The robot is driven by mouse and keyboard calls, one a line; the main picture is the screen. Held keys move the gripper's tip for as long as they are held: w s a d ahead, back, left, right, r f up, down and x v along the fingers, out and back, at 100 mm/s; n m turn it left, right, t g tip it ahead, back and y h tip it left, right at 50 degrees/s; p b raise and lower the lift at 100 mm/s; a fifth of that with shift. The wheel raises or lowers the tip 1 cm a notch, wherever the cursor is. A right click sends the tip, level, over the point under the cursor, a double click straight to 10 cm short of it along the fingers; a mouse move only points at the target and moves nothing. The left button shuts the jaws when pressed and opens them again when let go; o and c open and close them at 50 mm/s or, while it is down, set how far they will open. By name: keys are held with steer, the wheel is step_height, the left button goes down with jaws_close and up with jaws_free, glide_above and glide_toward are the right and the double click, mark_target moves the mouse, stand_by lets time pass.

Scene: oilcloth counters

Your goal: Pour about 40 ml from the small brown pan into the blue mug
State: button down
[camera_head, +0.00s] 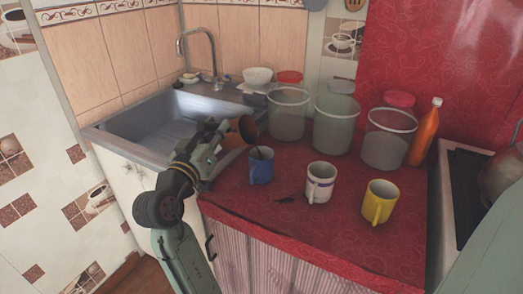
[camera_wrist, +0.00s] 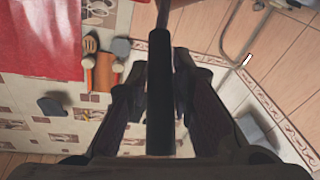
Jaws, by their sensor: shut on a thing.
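My gripper (camera_head: 222,134) is shut on the handle of the small brown pan (camera_head: 248,127). The pan is steeply tilted, above and slightly left of the blue mug. A thin dark streak runs from the pan's lower edge down to the mug's mouth. The blue mug (camera_head: 261,169) stands upright on the red counter; its fill level is hard to see. In the wrist view, the dark pan handle (camera_wrist: 160,90) lies between the fingers of my gripper (camera_wrist: 158,95); the pan's bowl cannot be made out there.
A white-and-blue mug (camera_head: 320,183) and a yellow mug (camera_head: 380,203) stand to the right. Small dark marks (camera_head: 287,198) lie on the counter (camera_head: 330,235). Several clear containers (camera_head: 335,125) and an orange bottle (camera_head: 424,135) stand behind. The sink (camera_head: 160,125) is left.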

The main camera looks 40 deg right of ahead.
steer(key=shift+w+a+f+n+y+p, duration=0.1)
steer(key=shift+w+a+n+p, duration=0.3)
steer(key=shift+w+n, duration=0.35)
steer(key=shift+w+a+f+n+y+p, duration=0.2)
steer(key=shift+w+n+p, duration=0.3)
steer(key=shift+n, duration=0.5)
steer(key=shift+w+a+f+n+p, duration=0.1)
steer(key=shift+w+a+n+p, duration=0.3)
steer(key=shift+w+n, duration=0.35)
steer(key=shift+s, duration=0.1)
steer(key=shift+r, duration=0.1)
steer(key=w+a+f+n+y+p, duration=0.1)
steer(key=w+a+n, duration=0.3)
steer(key=w+n, duration=0.3)
steer(key=shift+w+f+n, duration=0.4)
steer(key=shift+w, duration=0.4)
steer(key=shift+a, duration=0.1)
